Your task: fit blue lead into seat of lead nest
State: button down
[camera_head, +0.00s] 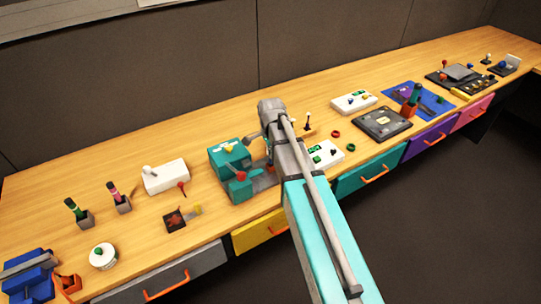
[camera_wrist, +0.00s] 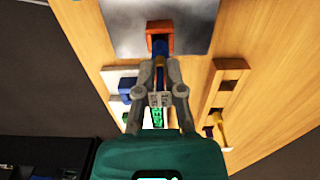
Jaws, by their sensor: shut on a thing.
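In the wrist view my gripper (camera_wrist: 159,66) is shut on the blue lead (camera_wrist: 160,48), whose blue part shows between and beyond the fingertips, with a yellow part behind it. An orange block (camera_wrist: 160,27) shows directly past the lead, over a grey plate; I cannot tell whether lead and block touch. A wooden block (camera_wrist: 232,65) with a dark opening stands to the right; it may be the lead nest, but I cannot be sure. A purple and yellow piece (camera_wrist: 216,124) is at its near end. In the head view my arm mostly hides the gripper and the lead.
A teal box (camera_head: 228,152) with a red ball (camera_head: 240,175) stands left of my arm. A white panel (camera_head: 325,153) with a green display lies right of it, near a dark board (camera_head: 382,123). A white box (camera_head: 166,176) stands farther left. Bare wood lies behind.

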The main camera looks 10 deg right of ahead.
jog(key=shift+f, duration=0.2)
jog(key=c, duration=0.7)
grip_release()
jog(key=shift+c, duration=0.2)
jog(key=shift+r, duration=0.2)
notch_tip(320, 180, up, 12)
jog(key=p, duration=1.2)
jog(key=s+n, duration=1.4)
jog(key=s, duration=0.2)
